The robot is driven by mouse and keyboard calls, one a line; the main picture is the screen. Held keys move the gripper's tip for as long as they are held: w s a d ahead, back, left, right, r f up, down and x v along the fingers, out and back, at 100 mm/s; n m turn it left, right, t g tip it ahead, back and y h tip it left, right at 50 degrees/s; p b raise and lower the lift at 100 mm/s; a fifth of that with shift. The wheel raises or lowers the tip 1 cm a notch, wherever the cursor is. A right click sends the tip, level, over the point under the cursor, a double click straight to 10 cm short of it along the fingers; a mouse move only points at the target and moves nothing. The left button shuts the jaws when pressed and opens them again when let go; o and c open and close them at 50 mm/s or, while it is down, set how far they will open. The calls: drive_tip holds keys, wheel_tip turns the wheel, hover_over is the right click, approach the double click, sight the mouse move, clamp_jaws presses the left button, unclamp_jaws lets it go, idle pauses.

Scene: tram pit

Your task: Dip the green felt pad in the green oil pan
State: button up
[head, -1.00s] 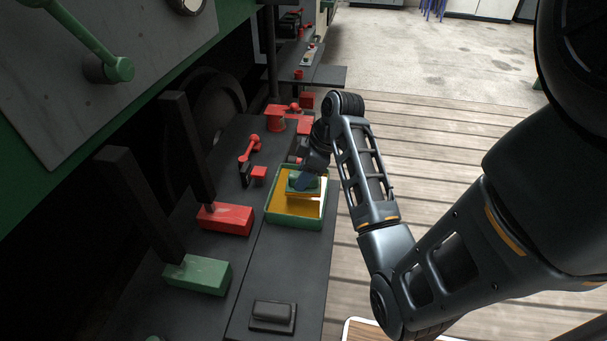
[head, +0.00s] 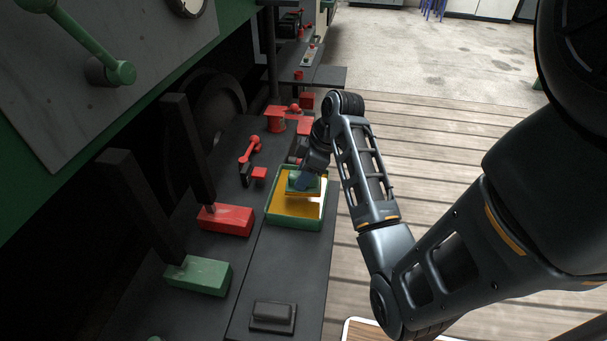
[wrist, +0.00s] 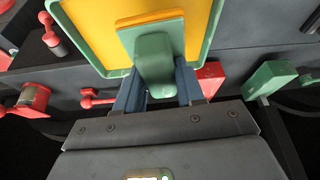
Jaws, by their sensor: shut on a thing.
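The green oil pan (head: 296,223) is a shallow tray with a green rim and yellow oil in it, on the dark bench. It also shows at the top of the wrist view (wrist: 81,43). The green felt pad (wrist: 154,58) has a green grip block above a tan-yellow plate. My gripper (wrist: 157,84) is shut on the green block, one blue finger on each side. In the head view the pad (head: 302,193) is over the pan's oil, inside the rim. I cannot tell whether its underside touches the oil, and my wrist partly hides it.
A red block (head: 225,219) and a green block (head: 198,276), each with a dark upright bar, stand left of the pan. A red lever (head: 250,149) and other red parts (head: 275,118) are behind it. A dark block (head: 272,313) lies in front. Wooden slats lie to the right.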

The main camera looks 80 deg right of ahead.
drive_tip(key=shift+r+p, duration=2.05)
drive_tip(key=shift+r, duration=0.25)
drive_tip(key=shift+f, duration=0.1)
